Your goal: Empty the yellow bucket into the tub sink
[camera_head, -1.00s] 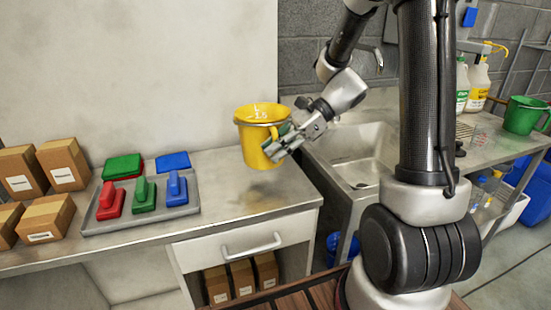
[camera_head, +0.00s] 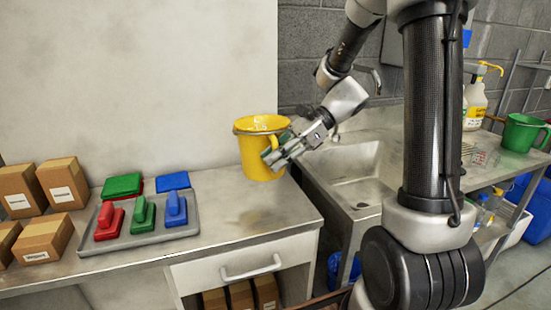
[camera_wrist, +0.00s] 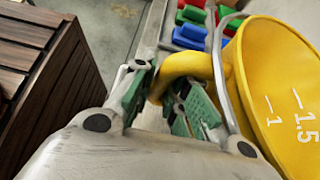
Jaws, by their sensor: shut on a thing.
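The yellow bucket (camera_head: 258,152) is held upright in the air above the right end of the steel counter, left of the sink. My gripper (camera_head: 273,156) is shut on its side handle. In the wrist view the green-padded fingers of my gripper (camera_wrist: 158,98) close around the yellow handle, and the bucket (camera_wrist: 275,80) with its measuring marks fills the right side. Its contents are hidden. The tub sink (camera_head: 352,172) is to the right of the bucket, its basin partly hidden behind my arm.
A grey tray (camera_head: 150,232) with red, green and blue brushes lies on the counter (camera_head: 240,205). Cardboard boxes (camera_head: 62,184) stand at the left. A faucet (camera_head: 374,82) rises behind the sink.

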